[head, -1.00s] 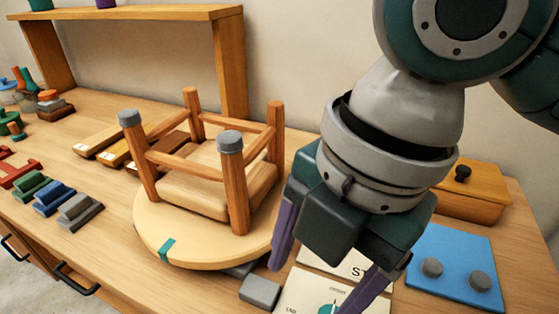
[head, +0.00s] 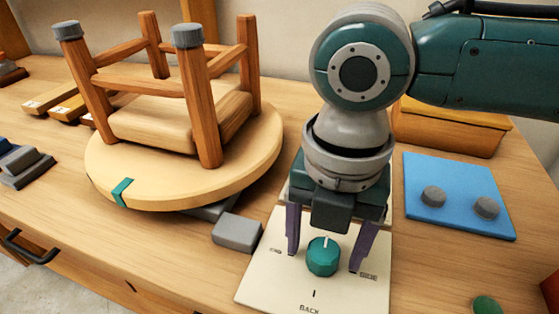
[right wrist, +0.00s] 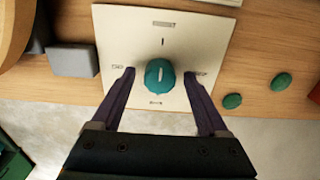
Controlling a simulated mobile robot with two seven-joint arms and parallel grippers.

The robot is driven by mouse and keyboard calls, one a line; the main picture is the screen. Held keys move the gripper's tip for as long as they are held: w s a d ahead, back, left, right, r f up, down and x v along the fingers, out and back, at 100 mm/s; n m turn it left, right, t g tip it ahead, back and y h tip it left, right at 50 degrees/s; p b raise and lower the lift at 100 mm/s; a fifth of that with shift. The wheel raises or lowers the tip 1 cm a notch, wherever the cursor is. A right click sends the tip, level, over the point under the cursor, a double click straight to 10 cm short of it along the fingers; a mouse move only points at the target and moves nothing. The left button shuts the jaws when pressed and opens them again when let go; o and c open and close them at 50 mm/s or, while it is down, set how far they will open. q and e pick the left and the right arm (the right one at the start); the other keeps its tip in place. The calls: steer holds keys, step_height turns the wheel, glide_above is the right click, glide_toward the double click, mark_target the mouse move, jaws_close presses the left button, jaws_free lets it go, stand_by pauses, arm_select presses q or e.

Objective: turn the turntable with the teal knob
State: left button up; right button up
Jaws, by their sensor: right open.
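The teal knob (head: 323,256) sits on a cream panel (head: 280,285) with printed marks, one reading "BACK". A white line shows on the knob's top. My right gripper (head: 326,262) is open, with one purple finger on each side of the knob and gaps between. The knob also shows in the right wrist view (right wrist: 160,73), between the two fingertips (right wrist: 162,75). The round wooden turntable (head: 160,195) stands left of the panel, with a teal mark at its front edge. An upside-down wooden stool (head: 208,115) rests on it, legs up. My left gripper is out of view.
A grey block (head: 237,232) lies between turntable and panel. A blue board (head: 460,195) with two grey knobs is at the right, before a wooden box (head: 450,128). Green discs (right wrist: 281,81) lie beside the panel. A drawer handle (head: 30,248) is at front left.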

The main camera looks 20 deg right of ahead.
steer(key=shift+f, duration=0.45)
jaws_close()
stand_by(0.4)
